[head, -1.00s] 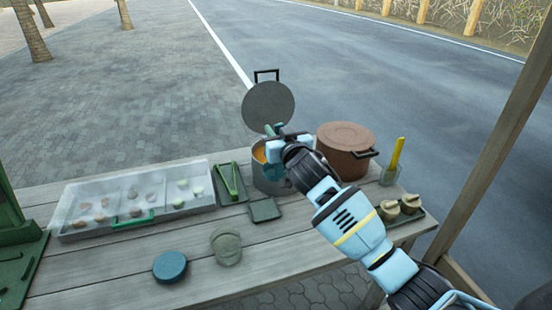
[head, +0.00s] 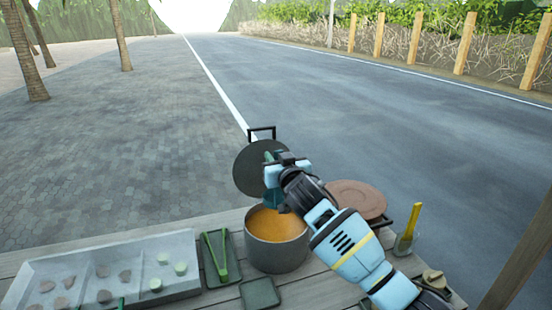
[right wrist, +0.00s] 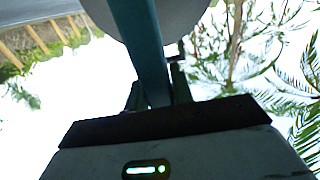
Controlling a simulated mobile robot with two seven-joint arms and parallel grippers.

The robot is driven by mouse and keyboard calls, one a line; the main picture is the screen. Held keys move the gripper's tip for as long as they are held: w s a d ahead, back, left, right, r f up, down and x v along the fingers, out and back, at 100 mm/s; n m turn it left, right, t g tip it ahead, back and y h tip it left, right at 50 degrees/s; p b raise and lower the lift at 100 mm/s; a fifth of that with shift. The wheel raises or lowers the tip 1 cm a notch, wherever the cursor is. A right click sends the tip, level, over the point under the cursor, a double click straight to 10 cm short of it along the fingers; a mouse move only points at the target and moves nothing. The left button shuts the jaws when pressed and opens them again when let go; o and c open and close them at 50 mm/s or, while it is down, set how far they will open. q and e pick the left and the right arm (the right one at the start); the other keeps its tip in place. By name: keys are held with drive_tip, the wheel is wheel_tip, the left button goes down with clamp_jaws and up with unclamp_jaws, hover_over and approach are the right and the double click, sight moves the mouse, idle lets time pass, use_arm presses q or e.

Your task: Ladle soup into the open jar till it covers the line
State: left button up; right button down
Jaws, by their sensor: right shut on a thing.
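The soup pot (head: 277,254) stands open on the table, with orange soup (head: 277,224) inside. Its dark grey lid (head: 248,172) is upright behind it. My right gripper (head: 277,172) is above the pot, shut on the teal ladle (head: 273,198), whose lower part shows just over the soup. In the right wrist view the ladle's handle (right wrist: 140,45) runs between the fingers. I cannot tell whether the ladle holds soup. The open jar is outside the view now. My left gripper is not in view.
A brown lidded pot (head: 357,199) stands right of the soup pot, partly behind my arm. A glass with a yellow-handled tool (head: 413,220) is farther right. Green tongs (head: 217,257) on a tray and a divided clear case (head: 180,245) lie to the left.

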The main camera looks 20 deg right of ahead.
sight(279, 196)
drive_tip(key=shift+s+f, duration=0.1)
drive_tip(key=shift+s, duration=0.05)
drive_tip(key=shift+f+b, duration=1.6)
drive_tip(key=shift+f, duration=1.75)
drive_tip(key=shift+f+b, duration=1.05)
drive_tip(key=shift+f, duration=1.05)
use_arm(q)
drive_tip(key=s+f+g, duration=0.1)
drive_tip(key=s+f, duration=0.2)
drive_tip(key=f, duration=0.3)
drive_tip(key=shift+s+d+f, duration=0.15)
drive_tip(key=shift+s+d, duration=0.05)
use_arm(e)
drive_tip(key=shift+r, duration=0.15)
